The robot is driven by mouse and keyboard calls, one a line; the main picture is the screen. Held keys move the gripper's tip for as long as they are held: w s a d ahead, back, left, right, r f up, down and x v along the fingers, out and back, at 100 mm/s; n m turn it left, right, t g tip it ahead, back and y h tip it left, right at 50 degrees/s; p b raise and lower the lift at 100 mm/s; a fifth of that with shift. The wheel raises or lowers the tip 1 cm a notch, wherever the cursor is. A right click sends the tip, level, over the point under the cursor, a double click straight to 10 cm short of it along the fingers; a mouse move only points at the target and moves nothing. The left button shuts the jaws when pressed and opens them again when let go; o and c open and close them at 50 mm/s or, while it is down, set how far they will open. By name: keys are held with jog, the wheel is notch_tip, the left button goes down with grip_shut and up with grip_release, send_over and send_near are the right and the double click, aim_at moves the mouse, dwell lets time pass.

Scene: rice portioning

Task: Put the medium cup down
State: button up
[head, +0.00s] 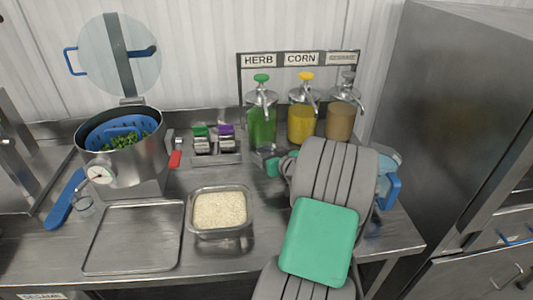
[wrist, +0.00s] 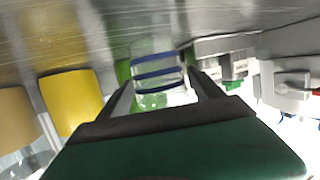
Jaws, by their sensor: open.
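A clear cup with blue bands (wrist: 158,73) shows between the two fingers of my gripper (wrist: 163,92) in the wrist view. The fingers are apart, one on each side of the cup; I cannot tell whether either touches it. The wrist view appears upside down, and the cup's base seems to meet the steel counter (wrist: 70,25). In the head view my gripper (head: 272,164) is low over the counter in front of the green dispenser, partly hidden by my arm. The cup cannot be made out there.
Herb (head: 262,127), corn (head: 301,125) and brown (head: 340,122) dispensers stand behind. A rice container (head: 249,208) and an empty tray (head: 130,240) lie in front. A pot (head: 140,155) is at left. A clear vessel with a blue handle (head: 392,188) is at right, partly hidden by my arm.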

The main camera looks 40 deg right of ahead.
jog(key=shift+r+p, duration=0.3)
jog(key=shift+p, duration=0.05)
jog(key=b+v, duration=0.2)
jog(key=v, duration=0.9)
jog(key=shift+d+f, duration=0.1)
jog(key=shift+f, duration=0.1)
jog(key=shift+s+a+r, duration=0.15)
jog(key=shift+s+a, duration=0.05)
jog(key=shift+s, duration=0.3)
